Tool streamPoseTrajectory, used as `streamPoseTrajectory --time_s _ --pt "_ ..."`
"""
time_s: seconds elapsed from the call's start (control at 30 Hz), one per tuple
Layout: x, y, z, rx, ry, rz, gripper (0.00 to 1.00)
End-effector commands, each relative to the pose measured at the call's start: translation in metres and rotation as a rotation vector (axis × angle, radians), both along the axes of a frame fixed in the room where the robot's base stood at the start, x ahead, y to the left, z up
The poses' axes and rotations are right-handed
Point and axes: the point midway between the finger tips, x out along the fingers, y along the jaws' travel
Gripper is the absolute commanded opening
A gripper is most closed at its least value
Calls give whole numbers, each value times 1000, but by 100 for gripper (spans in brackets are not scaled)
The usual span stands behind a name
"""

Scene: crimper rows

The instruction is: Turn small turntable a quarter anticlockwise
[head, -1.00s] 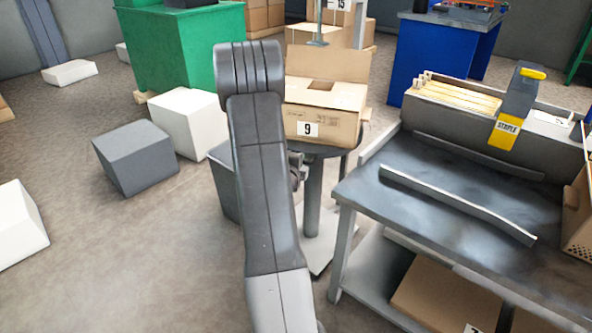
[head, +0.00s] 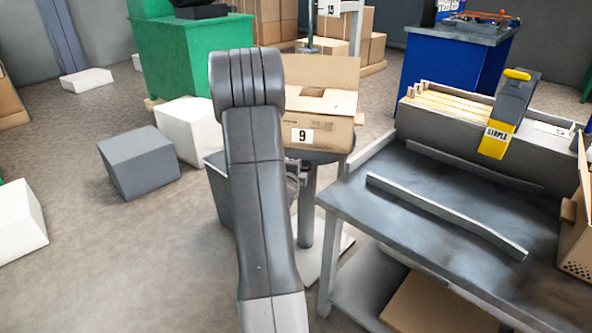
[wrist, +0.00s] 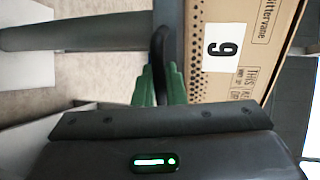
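The small turntable is a dark round top on a grey post (head: 307,205), standing left of the workbench. A cardboard box marked 9 (head: 318,135) sits on it, its top flaps open. In the wrist view the picture lies on its side: the box (wrist: 235,75) is at right, the turntable's dark edge (wrist: 172,25) beside it and the post (wrist: 75,31) at left. A dark curved handle (wrist: 160,45) stands at the turntable's edge. My gripper's green fingers (wrist: 160,85) are close together on both sides of it, with no clear gap. My arm hides the gripper in the head view.
A grey block (head: 140,163) and a white block (head: 190,130) lie on the floor at left. Floor at front left is clear.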

Motion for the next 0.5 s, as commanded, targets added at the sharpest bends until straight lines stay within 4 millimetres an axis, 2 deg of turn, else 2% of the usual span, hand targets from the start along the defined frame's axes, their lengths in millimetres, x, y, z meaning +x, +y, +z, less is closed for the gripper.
streamPoseTrajectory --time_s 0.03,0.1,0.37,0.5 --pt "-1 0 -2 1 4 -1 13" --pt "-1 0 -1 1 3 -1 26" --pt "-1 0 0 0 1 -1 26" --pt "-8 3 2 0 1 0 26"
